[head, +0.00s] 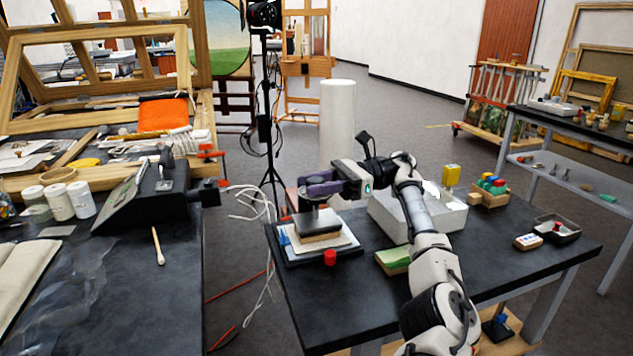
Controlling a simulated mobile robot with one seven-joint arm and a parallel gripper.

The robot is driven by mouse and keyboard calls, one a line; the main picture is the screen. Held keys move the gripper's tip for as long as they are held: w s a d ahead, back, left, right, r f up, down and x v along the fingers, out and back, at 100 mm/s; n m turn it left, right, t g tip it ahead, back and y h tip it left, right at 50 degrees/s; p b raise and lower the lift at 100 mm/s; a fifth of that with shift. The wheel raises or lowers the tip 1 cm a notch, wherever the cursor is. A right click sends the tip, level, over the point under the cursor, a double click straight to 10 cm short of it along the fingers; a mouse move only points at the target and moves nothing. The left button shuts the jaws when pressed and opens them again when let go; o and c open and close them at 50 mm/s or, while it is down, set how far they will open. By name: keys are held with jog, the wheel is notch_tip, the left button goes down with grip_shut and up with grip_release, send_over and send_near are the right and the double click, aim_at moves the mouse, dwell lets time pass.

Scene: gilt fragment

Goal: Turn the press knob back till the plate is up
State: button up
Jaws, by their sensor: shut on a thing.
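The small press (288,262) stands on the left end of the dark table in the head view. My gripper (316,197) reaches in from the right, directly over the press, and is shut on the press knob. The purple fingers and the wrist hide most of the knob, so its angle does not show.
A white column (338,125) rises behind. The table's front middle is clear.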

jog(key=shift+r, duration=0.15)
dwell(0.3)
jog(key=o, duration=1)
jog(key=shift+a, duration=0.15)
jog(key=shift+c, duration=0.2)
jog(key=shift+d, duration=0.2)
